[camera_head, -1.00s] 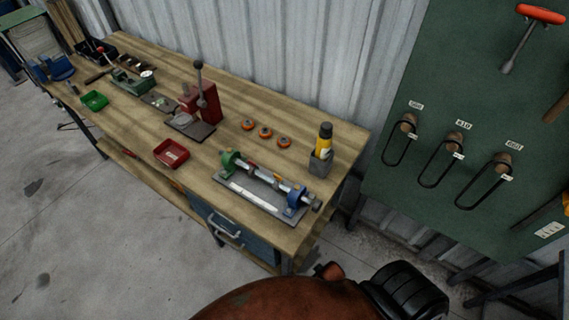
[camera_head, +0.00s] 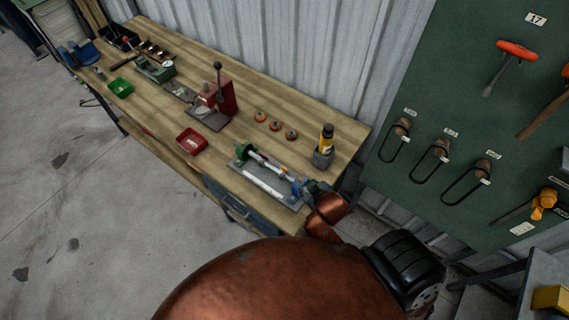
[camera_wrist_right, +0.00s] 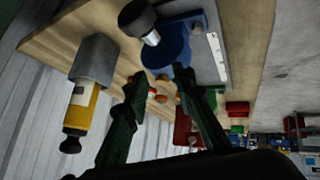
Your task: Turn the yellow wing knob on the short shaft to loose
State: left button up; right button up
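On the bench is a shaft fixture with a green end block (camera_head: 242,151), a silver shaft (camera_head: 266,163) and a blue end block (camera_head: 297,187). A small yellow spot (camera_head: 284,169) on the shaft may be the wing knob; it is too small to tell its shape or setting. My right gripper (camera_head: 314,190) is at the fixture's right end, partly hidden by my arm. In the right wrist view its two dark fingers (camera_wrist_right: 160,82) stand apart with nothing held, below the blue block (camera_wrist_right: 166,52) and a grey-ended shaft (camera_wrist_right: 138,18). My left gripper is not in view.
A grey holder (camera_head: 322,159) with a yellow bottle (camera_head: 326,140) stands behind the fixture's right end. Several orange pieces (camera_head: 275,126), a red press (camera_head: 221,97) and a red tray (camera_head: 191,141) are on the bench. A green tool board (camera_head: 470,130) hangs at right.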

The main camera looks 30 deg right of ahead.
jog(key=w+a+r+n+t+y, duration=0.2)
jog(key=w+a+r+n+t, duration=0.2)
jog(key=w+a+r, duration=0.35)
jog(key=w+a+r+n+t+y, duration=0.1)
jog(key=w+a+r+n+t, duration=0.3)
jog(key=w+r, duration=0.55)
jog(key=w+a+r+n+y, duration=0.1)
jog(key=a+r+n+y, duration=0.85)
jog(key=a, duration=0.35)
jog(key=s+a+f+n+g+y, duration=0.2)
jog(key=s+a+n+g+y, duration=0.25)
jog(key=a+n+g, duration=0.45)
jog(key=n+g+h+p, duration=0.1)
jog(key=n+g+h, duration=0.6)
jog(key=n+h, duration=0.65)
send_over(284, 168)
notch_tip(284, 168, down, 18)
jog(key=shift+d+f+m+h, duration=0.1)
jog(key=shift+m+h, duration=0.65)
jog(key=shift+m, duration=0.25)
notch_tip(284, 168, down, 7)
jog(key=shift+f+p, duration=0.2)
jog(key=shift+p, duration=0.85)
